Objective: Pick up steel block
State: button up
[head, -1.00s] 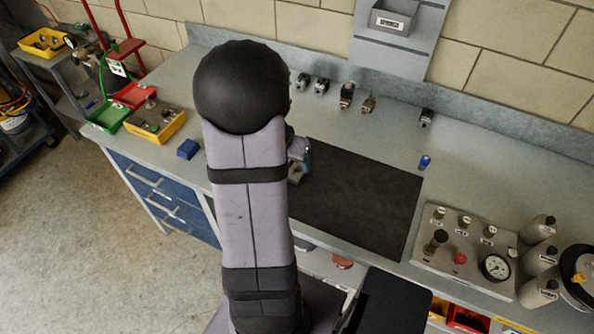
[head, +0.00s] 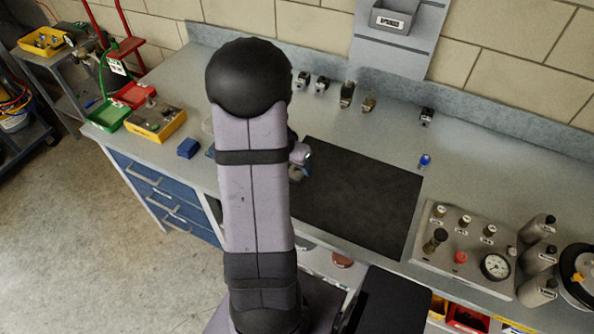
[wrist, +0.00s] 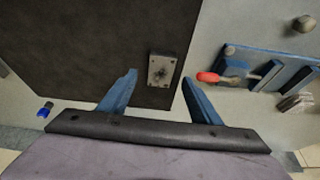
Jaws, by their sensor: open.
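In the wrist view a small grey metal block (wrist: 160,71), with screw-like dots at its corners and a dark mark in its middle, lies near the edge of the dark mat (wrist: 75,50). I take it to be the steel block. My gripper (wrist: 158,79) is open, its two blue fingers apart on either side of the block's near end in this view. Contact or height over the block cannot be told. In the head view my arm hides the block and the fingertips; the mat (head: 360,195) shows to its right.
A blue fixture with a red-tipped handle (wrist: 208,77) lies just right of my fingers in the wrist view. In the head view, small fittings (head: 346,94) stand along the wall, a gauge panel (head: 465,248) is at right, and a blue block (head: 188,148) is at left.

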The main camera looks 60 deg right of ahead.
aim_at(297, 169)
jog(key=shift+x, duration=1.95)
jog(key=shift+w+d+r, duration=0.1)
grip_shut()
jog(key=shift+r, duration=0.1)
notch_tip(297, 169, up, 10)
jog(key=p, duration=0.2)
